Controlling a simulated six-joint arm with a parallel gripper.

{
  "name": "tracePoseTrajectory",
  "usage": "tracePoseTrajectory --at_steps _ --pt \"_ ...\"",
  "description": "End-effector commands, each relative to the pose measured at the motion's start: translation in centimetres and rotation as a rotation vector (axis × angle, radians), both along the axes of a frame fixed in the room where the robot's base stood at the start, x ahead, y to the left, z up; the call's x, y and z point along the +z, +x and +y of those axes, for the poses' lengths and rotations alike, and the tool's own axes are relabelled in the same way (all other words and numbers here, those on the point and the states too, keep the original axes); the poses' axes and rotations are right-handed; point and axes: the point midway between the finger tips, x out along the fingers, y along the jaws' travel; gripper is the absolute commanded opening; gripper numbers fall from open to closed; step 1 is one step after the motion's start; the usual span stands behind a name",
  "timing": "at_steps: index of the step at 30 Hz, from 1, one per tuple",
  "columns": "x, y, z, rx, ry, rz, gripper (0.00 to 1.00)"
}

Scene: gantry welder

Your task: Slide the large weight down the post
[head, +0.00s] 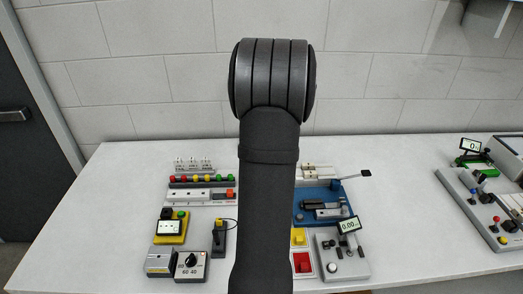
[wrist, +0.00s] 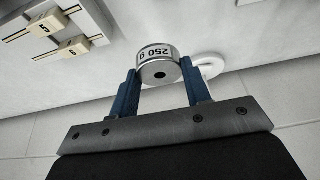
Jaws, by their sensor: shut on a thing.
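In the wrist view, my gripper (wrist: 162,66) is shut on the large weight (wrist: 156,56). The weight is a short silvery cylinder with a white band marked 250 and a dark hole in the middle of its near face. One blue finger presses on each side of it. A white round disc (wrist: 208,64) shows partly behind the weight and the right finger. The post is not clearly visible, and I cannot tell whether the weight is around it. In the head view, my own arm hides the gripper and the weight.
Two light blocks marked 5 (wrist: 45,27) sit on rails at the wrist view's upper left. In the head view, a white table (head: 120,185) carries button panels (head: 200,181), a blue fixture (head: 325,195), a grey box with a display (head: 340,262) and a joystick panel (head: 475,205). The table's left part is clear.

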Motion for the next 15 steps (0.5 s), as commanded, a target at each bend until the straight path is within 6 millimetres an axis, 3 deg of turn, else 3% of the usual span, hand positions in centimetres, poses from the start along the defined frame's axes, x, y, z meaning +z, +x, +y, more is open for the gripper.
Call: tracePoseTrajectory --at_steps 6,15 --pt "1.5 -1.6 -1.0 0.000 0.000 -0.003 0.14" --pt "3.4 -8.1 2.7 0.002 -0.001 -0.004 0.14"
